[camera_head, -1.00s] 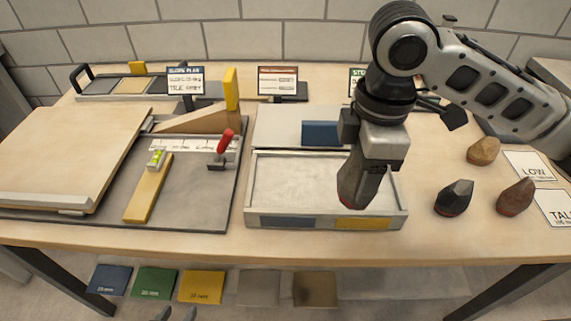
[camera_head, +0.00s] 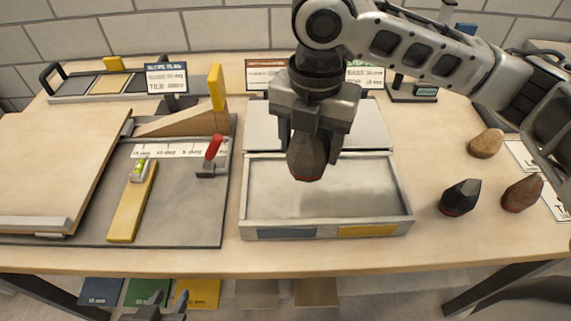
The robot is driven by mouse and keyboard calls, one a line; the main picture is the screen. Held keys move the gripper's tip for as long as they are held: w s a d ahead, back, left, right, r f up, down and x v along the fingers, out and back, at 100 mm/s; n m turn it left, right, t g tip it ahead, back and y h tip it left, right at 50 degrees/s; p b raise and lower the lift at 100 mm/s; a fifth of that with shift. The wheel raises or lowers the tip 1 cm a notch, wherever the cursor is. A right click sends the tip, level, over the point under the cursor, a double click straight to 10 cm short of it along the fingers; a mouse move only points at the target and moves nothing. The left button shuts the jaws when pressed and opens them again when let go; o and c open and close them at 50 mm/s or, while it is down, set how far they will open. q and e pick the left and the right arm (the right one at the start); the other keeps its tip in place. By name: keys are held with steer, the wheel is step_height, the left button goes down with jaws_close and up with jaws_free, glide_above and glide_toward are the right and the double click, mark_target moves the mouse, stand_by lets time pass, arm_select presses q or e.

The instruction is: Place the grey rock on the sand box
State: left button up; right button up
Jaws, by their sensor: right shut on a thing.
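My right gripper (camera_head: 309,150) is shut on the grey rock (camera_head: 306,162), a dark grey-brown stone with a red base. It holds the rock upright, red end down, over the rear part of the sand box. The sand box (camera_head: 248,208) is a shallow pale tray with a blue and a yellow patch on its front wall. The rock looks above the sand, apart from it. My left gripper (camera_head: 166,302) shows at the bottom edge, below the table front, open and empty.
A black rock (camera_head: 460,198), a brown rock (camera_head: 522,194) and a tan rock (camera_head: 486,143) stand on the table to the right, near white cards. Left of the box are a grey board (camera_head: 190,222) with a red-handled clamp (camera_head: 212,150), a yellow bar (camera_head: 132,212) and a wooden ramp (camera_head: 185,125).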

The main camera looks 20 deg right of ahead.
steer(key=shift+w+a+f, duration=0.45)
steer(key=shift+w+f, duration=0.15)
steer(key=shift+f, duration=0.85)
steer(key=shift+w+a+f, duration=0.45)
steer(key=shift+w+f, duration=0.2)
steer(key=shift+f, duration=0.8)
steer(key=shift+w+a+f, duration=0.45)
steer(key=shift+w+f, duration=0.15)
steer(key=shift+f, duration=0.85)
steer(key=shift+f, duration=0.1)
steer(key=o, duration=1.4)
steer(key=shift+f, duration=0.1)
steer(key=shift+c, duration=0.2)
step_height(320, 180, up, 12)
steer(key=shift+r, duration=0.2)
